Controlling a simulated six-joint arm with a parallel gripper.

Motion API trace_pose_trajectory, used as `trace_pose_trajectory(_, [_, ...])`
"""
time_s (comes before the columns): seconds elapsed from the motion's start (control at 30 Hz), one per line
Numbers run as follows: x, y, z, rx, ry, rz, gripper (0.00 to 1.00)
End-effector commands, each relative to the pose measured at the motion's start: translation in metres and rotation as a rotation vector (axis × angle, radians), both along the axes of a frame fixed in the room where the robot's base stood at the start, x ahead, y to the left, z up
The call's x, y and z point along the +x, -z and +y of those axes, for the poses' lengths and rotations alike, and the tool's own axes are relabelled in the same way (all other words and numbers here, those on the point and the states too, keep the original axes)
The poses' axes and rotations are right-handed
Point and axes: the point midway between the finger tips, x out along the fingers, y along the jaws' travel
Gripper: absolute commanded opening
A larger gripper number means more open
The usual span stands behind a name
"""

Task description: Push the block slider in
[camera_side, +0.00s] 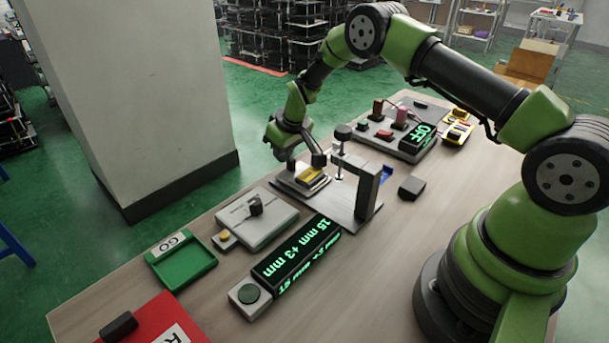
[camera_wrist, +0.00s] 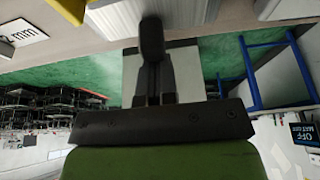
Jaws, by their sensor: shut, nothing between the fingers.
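A yellow block (camera_side: 313,175) sits on a grey metal slide fixture (camera_side: 345,203) in the middle of the table. I take the carrier under this block to be the block slider. A dark knob (camera_side: 318,159) shows just behind the block. My gripper (camera_side: 290,164) is tilted down at the far left end of the fixture, close to the block; whether it touches the slider cannot be told. In the wrist view my gripper (camera_wrist: 152,22) is shut with nothing in it, its dark fingers together. A yellow corner (camera_wrist: 66,10) shows at the top left there.
A metal post with an arm (camera_side: 368,190) stands right of the block. A display (camera_side: 297,252) reads "15 mm +3 mm".

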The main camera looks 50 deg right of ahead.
Motion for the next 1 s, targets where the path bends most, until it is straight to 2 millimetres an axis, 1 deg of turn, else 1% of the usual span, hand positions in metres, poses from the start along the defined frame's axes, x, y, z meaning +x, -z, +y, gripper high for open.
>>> trace_pose_trajectory(0.03, [-0.0059,0.0078,-0.0007,0.003,0.001,0.024,0.0])
trace_pose_trajectory(0.53, [-0.0059,0.0078,-0.0008,0.003,0.001,0.023,0.0])
trace_pose_trajectory(1.0, [0.0037,0.0053,-0.0003,0.001,0.0,0.017,0.0])
